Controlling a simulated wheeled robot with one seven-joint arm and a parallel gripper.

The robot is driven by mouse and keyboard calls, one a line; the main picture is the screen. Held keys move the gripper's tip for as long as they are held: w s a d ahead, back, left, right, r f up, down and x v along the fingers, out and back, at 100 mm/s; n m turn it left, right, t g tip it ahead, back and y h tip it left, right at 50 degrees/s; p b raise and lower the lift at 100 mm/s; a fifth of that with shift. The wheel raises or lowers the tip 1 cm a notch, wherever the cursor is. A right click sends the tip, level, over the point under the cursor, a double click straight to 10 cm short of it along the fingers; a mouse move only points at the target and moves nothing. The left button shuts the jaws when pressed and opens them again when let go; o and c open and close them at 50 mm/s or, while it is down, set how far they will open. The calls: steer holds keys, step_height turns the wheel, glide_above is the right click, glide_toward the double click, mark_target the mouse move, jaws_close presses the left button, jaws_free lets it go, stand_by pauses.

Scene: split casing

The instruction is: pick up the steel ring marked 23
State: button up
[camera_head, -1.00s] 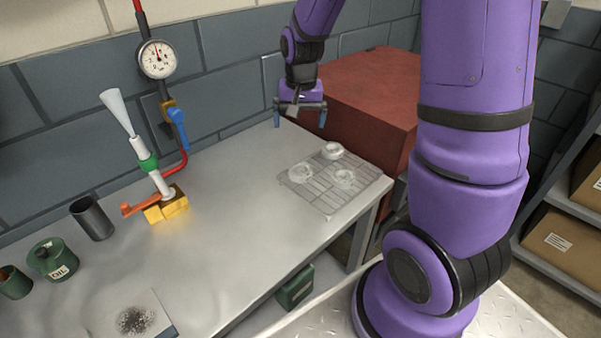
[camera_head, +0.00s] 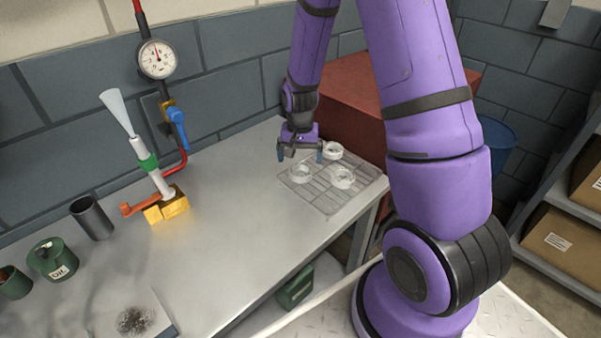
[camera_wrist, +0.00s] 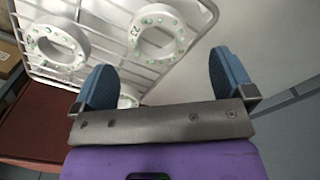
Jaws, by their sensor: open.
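Three pale steel rings sit on a wire rack (camera_head: 330,202) at the table's right end: a left ring (camera_head: 299,174), a back ring (camera_head: 332,151) and a front-right ring (camera_head: 343,178). My gripper (camera_head: 300,154) is open and empty, above and just behind the left ring. In the wrist view, my gripper (camera_wrist: 163,70) shows both blue fingers spread. Two rings show beyond it, an upper ring (camera_wrist: 179,40) and an upper-left ring (camera_wrist: 79,61), with small dark marks I cannot read surely. A third ring (camera_wrist: 127,101) is mostly hidden by the gripper.
A red box (camera_head: 350,92) stands behind the rack. A valve assembly with a yellow base (camera_head: 174,205), a dark cup (camera_head: 92,219) and green cans (camera_head: 53,260) stand on the left. The middle of the table (camera_head: 235,230) is clear.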

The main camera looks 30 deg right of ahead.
mark_target(301, 167)
steer(key=shift+d+f, duration=0.1)
steer(key=shift+f, duration=2.2)
steer(key=shift+c, duration=0.2)
